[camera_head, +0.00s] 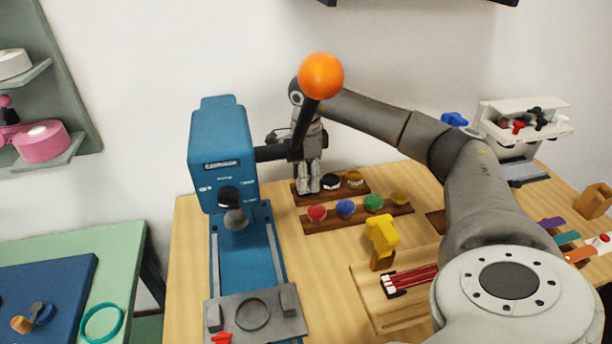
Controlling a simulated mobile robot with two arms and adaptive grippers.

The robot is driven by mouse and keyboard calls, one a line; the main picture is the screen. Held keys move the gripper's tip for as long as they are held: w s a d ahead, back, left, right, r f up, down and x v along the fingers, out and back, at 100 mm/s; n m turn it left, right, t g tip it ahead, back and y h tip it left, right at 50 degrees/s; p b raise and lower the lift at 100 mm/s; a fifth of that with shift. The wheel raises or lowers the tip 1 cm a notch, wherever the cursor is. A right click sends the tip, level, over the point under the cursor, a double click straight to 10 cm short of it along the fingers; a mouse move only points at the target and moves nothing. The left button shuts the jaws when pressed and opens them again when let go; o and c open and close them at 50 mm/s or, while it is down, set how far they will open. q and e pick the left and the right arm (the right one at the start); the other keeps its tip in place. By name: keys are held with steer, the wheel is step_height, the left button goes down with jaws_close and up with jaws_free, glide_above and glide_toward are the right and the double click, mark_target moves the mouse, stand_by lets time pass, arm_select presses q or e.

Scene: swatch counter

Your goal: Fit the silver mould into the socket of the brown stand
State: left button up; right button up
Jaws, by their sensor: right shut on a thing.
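The brown stand (345,190) lies on the wooden counter by the wall. A black-topped mould (331,181) and a gold mould (354,178) sit in it. My right gripper (308,188) points down over the left end of this stand. It is shut, with the silver mould between its fingertips; the mould is small here and hard to tell from the grey fingers. The socket under it is hidden, so I cannot tell whether the mould touches the stand. My left gripper is not in view.
A blue pad printer (222,155) stands left of the gripper; its lever with an orange ball (321,76) rises close by. A brown rack (400,210) with several coloured balls lies in front. A yellow object (381,236) and red sticks (415,277) are nearer.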

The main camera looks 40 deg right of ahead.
steer(key=shift+f, duration=0.4)
steer(key=o, duration=1.2)
steer(key=shift+o, duration=0.2)
step_height(320, 180, up, 12)
stand_by(0.3)
